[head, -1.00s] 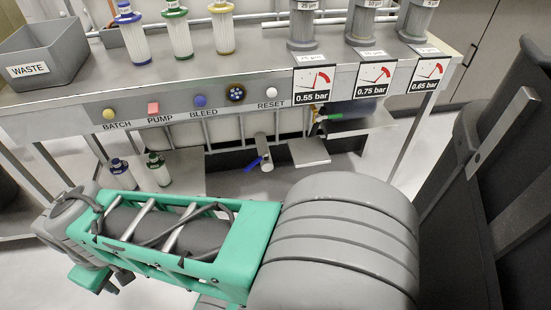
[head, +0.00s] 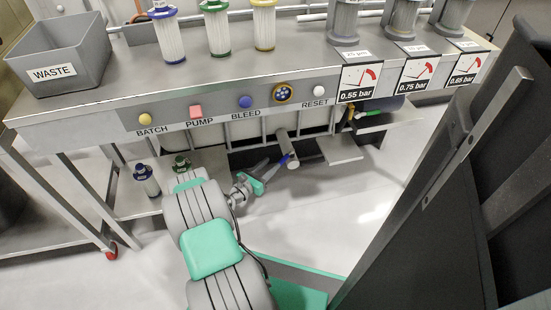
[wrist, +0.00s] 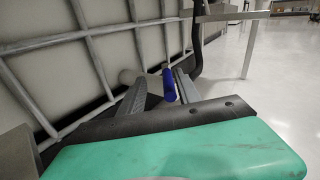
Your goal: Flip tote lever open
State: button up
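The tote lever (head: 284,159) is a small blue handle on a grey outlet pipe (head: 288,147) under the bench. The blue lever (wrist: 168,86) also shows in the wrist view, in the gap between the fingers and nearer the right one. The pipe's round end (wrist: 128,76) is behind the left finger. My gripper (head: 277,168) reaches under the bench, with its tips close to the lever. In the wrist view my gripper (wrist: 159,82) has its fingers apart. I cannot tell whether either finger touches the lever.
The caged white tote (wrist: 75,60) stands close on the left in the wrist view. A grey shelf plate (head: 340,149) is right of the pipe. Open floor (head: 330,200) lies in front.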

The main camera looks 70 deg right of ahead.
aim_at(284, 158)
jog(key=shift+n, duration=0.5)
jog(key=s+d+f+b, duration=0.1)
jog(key=d, duration=0.1)
jog(key=s+d+f+b, duration=0.1)
jog(key=d+b, duration=0.1)
jog(key=s+d+b, duration=0.1)
jog(key=s+d, duration=0.1)
jog(key=shift+f, duration=0.4)
jog(key=shift+s+d+r, duration=0.1)
jog(key=shift+d+r, duration=0.05)
jog(key=shift+d, duration=0.3)
grip_shut()
